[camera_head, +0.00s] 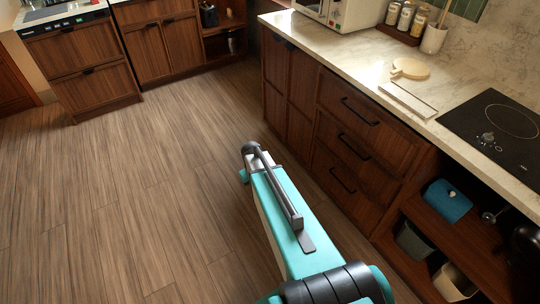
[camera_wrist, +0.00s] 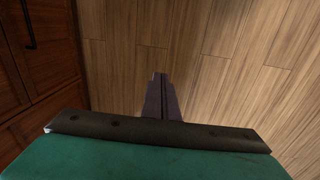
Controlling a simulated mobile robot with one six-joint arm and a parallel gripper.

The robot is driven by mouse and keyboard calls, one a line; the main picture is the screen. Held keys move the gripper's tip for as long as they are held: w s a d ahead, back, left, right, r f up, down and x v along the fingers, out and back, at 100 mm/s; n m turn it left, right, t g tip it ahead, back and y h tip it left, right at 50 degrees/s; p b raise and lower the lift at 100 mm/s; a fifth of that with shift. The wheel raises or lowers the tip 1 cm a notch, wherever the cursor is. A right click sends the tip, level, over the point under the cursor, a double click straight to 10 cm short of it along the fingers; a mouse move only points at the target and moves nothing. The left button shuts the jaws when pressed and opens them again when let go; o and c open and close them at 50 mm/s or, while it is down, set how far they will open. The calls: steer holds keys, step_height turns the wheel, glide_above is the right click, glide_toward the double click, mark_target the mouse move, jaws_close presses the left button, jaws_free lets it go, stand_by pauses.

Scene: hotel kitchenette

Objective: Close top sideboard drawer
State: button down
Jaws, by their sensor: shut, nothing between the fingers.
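The wooden cabinet under the marble counter has a stack of three drawers at centre right in the head view. Its top drawer (camera_head: 375,122) has a black bar handle (camera_head: 360,112). It looks about flush with the fronts below; I cannot tell whether a small gap is left. My gripper (camera_wrist: 160,77) is shut and empty in the wrist view, pointing toward the floor, apart from the wooden fronts (camera_wrist: 50,50) at the left. In the head view my teal arm reaches over the floor in front of the drawers, and my fingertips cannot be made out there.
Open shelves (camera_head: 455,232) with a blue box (camera_head: 447,201) and bins are right of the drawers. The counter (camera_head: 445,85) carries a cutting board (camera_head: 410,68), a cooktop (camera_head: 495,128) and jars. Another drawer cabinet (camera_head: 75,50) stands at far left. The wood floor (camera_head: 150,180) between is clear.

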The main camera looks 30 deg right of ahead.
steer(key=s+a+f+g, duration=0.2)
steer(key=s+a, duration=0.4)
steer(key=s, duration=0.4)
steer(key=s+a+f+g, duration=0.2)
steer(key=s+a+f, duration=0.3)
steer(key=s, duration=0.5)
steer(key=s+a+f+g+y, duration=0.1)
steer(key=s+a+f, duration=0.2)
steer(key=s+a, duration=0.4)
steer(key=s, duration=0.3)
steer(key=shift+s+a+f+n+g, duration=0.3)
steer(key=shift+s+a+f+g, duration=0.05)
steer(key=shift+f+g, duration=0.05)
steer(key=shift+a, duration=0.1)
